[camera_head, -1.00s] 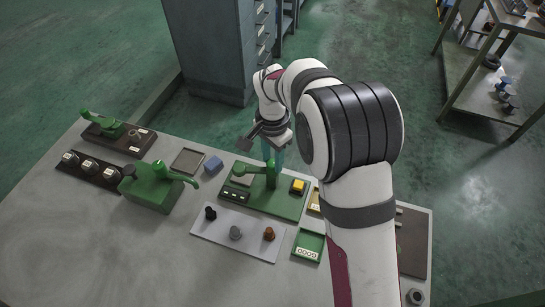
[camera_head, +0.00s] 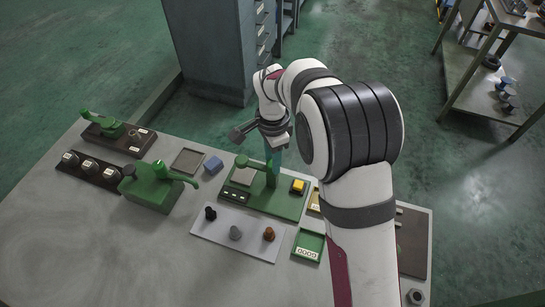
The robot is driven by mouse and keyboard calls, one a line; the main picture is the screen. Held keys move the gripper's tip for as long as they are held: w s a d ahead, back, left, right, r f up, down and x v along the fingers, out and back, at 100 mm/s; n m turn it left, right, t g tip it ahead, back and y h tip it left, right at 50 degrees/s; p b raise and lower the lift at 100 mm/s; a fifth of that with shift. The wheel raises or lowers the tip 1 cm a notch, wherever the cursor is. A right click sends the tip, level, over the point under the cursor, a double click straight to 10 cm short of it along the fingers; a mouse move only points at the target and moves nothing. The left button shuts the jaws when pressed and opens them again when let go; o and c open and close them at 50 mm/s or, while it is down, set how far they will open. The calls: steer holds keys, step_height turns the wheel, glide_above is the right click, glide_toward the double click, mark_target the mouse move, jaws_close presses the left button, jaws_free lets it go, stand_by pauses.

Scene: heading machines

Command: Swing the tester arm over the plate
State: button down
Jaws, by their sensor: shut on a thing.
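The tester stands on a green base (camera_head: 285,207) in the middle of the bench. It has a green post, a square grey plate (camera_head: 243,176) at the back left of the base, and a yellow button (camera_head: 298,186) at the right. The green tester arm (camera_head: 248,162) reaches left from the post, along the far edge of the plate; most of the plate's top shows. My gripper (camera_head: 271,160) points down at the post end of the tester arm and is shut on it. The exact contact is partly hidden and small.
A pale tray (camera_head: 220,245) with several small pegs lies in front of the tester. A green tray (camera_head: 309,246) is to its right. The front left of the bench is clear.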

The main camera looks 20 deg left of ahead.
steer(key=c, duration=0.5)
jaws_free()
step_height(320, 180, up, 16)
steer(key=shift+f, duration=0.1)
steer(key=s+d+r+n+y, duration=0.1)
steer(key=s+d+n, duration=0.1)
steer(key=s+d, duration=1.4)
steer(key=s+d+f+n, duration=0.1)
steer(key=s+d+f, duration=0.4)
steer(key=s, duration=0.4)
steer(key=shift+f+n+y, duration=0.15)
steer(key=shift+n+y, duration=0.15)
steer(key=shift+y, duration=0.1)
